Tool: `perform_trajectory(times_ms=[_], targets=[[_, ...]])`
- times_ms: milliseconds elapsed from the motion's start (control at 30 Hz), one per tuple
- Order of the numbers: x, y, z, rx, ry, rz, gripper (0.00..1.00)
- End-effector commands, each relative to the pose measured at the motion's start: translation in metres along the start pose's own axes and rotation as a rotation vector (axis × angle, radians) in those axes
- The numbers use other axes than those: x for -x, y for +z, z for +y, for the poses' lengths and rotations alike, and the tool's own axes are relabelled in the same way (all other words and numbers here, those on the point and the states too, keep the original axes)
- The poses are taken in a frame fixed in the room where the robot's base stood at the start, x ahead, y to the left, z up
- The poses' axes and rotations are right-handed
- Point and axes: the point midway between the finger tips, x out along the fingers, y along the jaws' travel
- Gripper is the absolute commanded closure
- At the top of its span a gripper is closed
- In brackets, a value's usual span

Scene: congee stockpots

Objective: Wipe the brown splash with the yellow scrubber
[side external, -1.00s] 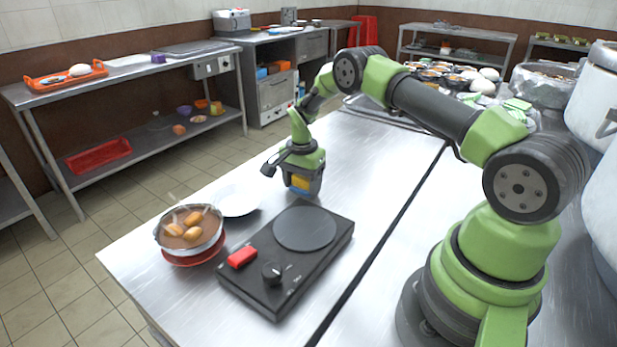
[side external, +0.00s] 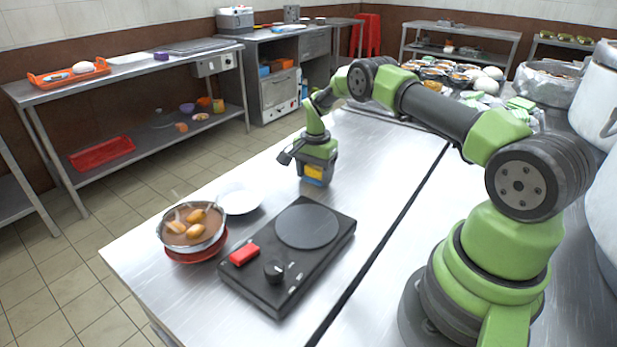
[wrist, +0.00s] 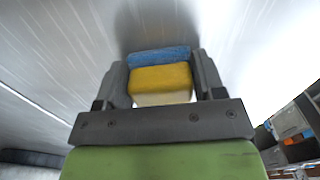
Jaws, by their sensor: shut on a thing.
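My gripper (side external: 314,172) is shut on the yellow scrubber (side external: 313,172), which has a blue layer at its lower end. In the wrist view the scrubber (wrist: 160,78) sits between the two fingers of my gripper (wrist: 162,80), its blue face toward the steel table. In the side view the scrubber is over the table (side external: 385,150), behind the black hotplate and right of the white plate. I cannot tell whether it touches the surface. No brown splash shows in either view; the gripper and scrubber hide the patch beneath them.
A black hotplate (side external: 322,262) with a red block (side external: 244,255) and a knob stands in front. A white plate (side external: 240,199) and a bowl of brown soup (side external: 192,226) on a red dish are at left. Large stockpots (side external: 592,100) stand at far right. Bare table lies between.

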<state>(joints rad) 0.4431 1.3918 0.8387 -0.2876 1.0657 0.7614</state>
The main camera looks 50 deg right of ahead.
Motion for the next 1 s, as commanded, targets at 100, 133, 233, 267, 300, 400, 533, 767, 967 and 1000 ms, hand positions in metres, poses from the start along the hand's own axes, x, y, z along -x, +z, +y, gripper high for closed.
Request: perform_trajectory(times_ms=[100, 133, 233, 267, 300, 400, 533, 767, 967, 1000], targets=[[-0.001, -0.011, 0.002, -0.004, 0.000, 0.000, 0.59], [-0.001, -0.013, 0.002, -0.003, 0.000, -0.001, 0.59], [-0.001, -0.019, 0.002, -0.002, 0.001, 0.000, 0.59], [-0.001, -0.021, 0.002, -0.002, 0.000, 0.000, 0.59], [-0.001, -0.023, 0.002, -0.001, 0.001, 0.000, 0.59], [-0.001, -0.029, 0.002, -0.001, 0.000, 0.000, 0.59], [-0.001, -0.036, 0.003, -0.001, 0.000, 0.000, 0.59], [0.000, -0.026, 0.011, 0.002, 0.002, -0.002, 0.59], [0.000, -0.010, 0.010, 0.001, 0.003, -0.002, 0.59], [0.000, -0.007, 0.010, 0.002, 0.002, -0.002, 0.59]])
